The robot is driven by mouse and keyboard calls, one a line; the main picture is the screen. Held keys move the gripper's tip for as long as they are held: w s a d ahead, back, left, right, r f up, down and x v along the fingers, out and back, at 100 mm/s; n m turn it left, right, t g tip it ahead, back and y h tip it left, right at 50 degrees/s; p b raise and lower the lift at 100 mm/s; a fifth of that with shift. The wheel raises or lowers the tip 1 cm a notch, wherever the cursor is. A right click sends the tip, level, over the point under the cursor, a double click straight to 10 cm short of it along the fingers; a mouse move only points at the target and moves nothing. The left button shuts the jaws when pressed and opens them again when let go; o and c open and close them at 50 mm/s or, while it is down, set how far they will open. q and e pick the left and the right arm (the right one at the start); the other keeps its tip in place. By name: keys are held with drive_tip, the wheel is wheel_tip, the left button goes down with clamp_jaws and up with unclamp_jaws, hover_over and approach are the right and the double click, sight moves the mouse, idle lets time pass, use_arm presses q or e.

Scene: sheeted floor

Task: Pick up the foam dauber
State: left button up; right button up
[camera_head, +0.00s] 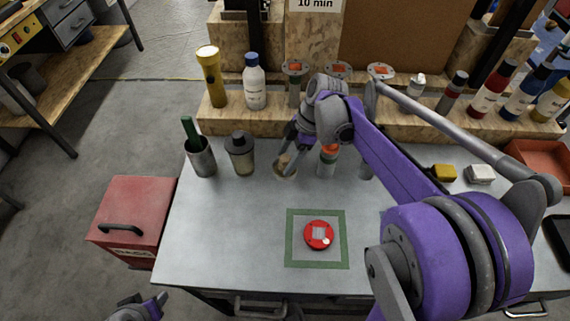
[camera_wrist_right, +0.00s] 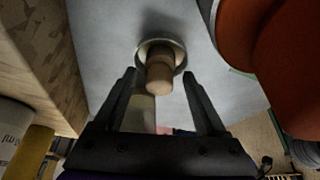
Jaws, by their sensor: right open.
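The foam dauber (camera_wrist_right: 159,72) looks like a light wooden cylinder standing in a round holder in the right wrist view. Its foam end is hidden. In the head view a small tan part of it (camera_head: 285,170) shows at the back of the grey table, under my right gripper. My right gripper (camera_head: 287,152) is open, and it shows in the right wrist view (camera_wrist_right: 160,84) with a finger on each side of the handle. I cannot tell whether the fingers touch it. My left gripper (camera_head: 140,308) is partly cut off at the bottom left, its jaws unclear.
An orange-topped bottle (camera_head: 327,160) stands close right of my right gripper. A grey-lidded jar (camera_head: 241,153) and a metal cup (camera_head: 201,158) stand to the left. A wooden shelf (camera_head: 225,122) runs behind. A red disc (camera_head: 312,243) lies within a green square; the table around it is clear.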

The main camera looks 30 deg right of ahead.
drive_tip(key=shift+a+f, duration=0.15)
drive_tip(key=shift+f, duration=0.25)
drive_tip(key=shift+c, duration=0.3)
clamp_jaws()
